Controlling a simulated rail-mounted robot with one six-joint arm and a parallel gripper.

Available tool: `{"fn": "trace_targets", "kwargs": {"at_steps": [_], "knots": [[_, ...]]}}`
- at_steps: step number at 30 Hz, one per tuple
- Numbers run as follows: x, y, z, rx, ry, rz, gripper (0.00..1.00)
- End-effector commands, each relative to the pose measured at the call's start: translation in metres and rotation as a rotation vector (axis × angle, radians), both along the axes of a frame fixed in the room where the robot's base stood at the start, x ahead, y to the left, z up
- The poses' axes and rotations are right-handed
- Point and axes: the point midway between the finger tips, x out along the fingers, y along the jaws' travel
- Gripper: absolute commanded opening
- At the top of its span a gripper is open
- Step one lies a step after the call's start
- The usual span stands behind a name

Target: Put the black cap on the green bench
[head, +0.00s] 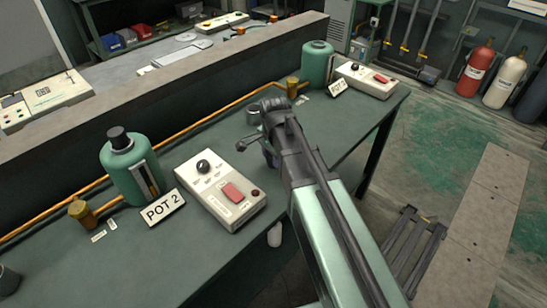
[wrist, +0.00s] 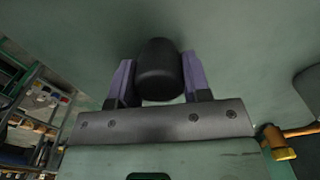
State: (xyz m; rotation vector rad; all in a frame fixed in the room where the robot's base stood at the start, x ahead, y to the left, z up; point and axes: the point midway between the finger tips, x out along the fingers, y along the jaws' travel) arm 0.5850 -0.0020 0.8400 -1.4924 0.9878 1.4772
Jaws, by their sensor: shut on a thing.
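My gripper (head: 270,155) is low over the right half of the green bench (head: 310,125), partly hidden behind my arm in the head view. In the wrist view its two purple fingers (wrist: 159,62) are shut on a black cap (wrist: 160,75), one on each side. The green bench surface (wrist: 240,45) fills the background behind the cap. I cannot tell whether the cap touches the bench. In the head view the held cap is hidden. The far green pot (head: 316,62) has no black cap on top. The near pot (head: 130,170) carries a black cap (head: 118,138).
A white control box (head: 220,190) and the POT 2 sign (head: 162,208) stand left of my gripper. Another control box (head: 367,80) is at the far right end. A copper pipe (head: 215,113) runs along the back.

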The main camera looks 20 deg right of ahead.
Motion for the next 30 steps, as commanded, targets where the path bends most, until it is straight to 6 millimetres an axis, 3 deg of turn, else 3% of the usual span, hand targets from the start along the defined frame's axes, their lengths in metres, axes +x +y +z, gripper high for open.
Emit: {"fn": "trace_targets", "kwargs": {"at_steps": [1, 6, 17, 20, 30], "knots": [[0.000, 0.000, -0.002, 0.000, 0.000, 0.000, 0.46], [0.000, 0.000, -0.001, 0.000, 0.000, 0.000, 0.70], [0.000, 0.000, 0.008, 0.000, 0.000, 0.000, 0.70], [0.000, 0.000, 0.025, 0.000, 0.000, 0.000, 0.70], [-0.001, -0.001, 0.112, 0.000, 0.000, 0.000, 0.70]]}}
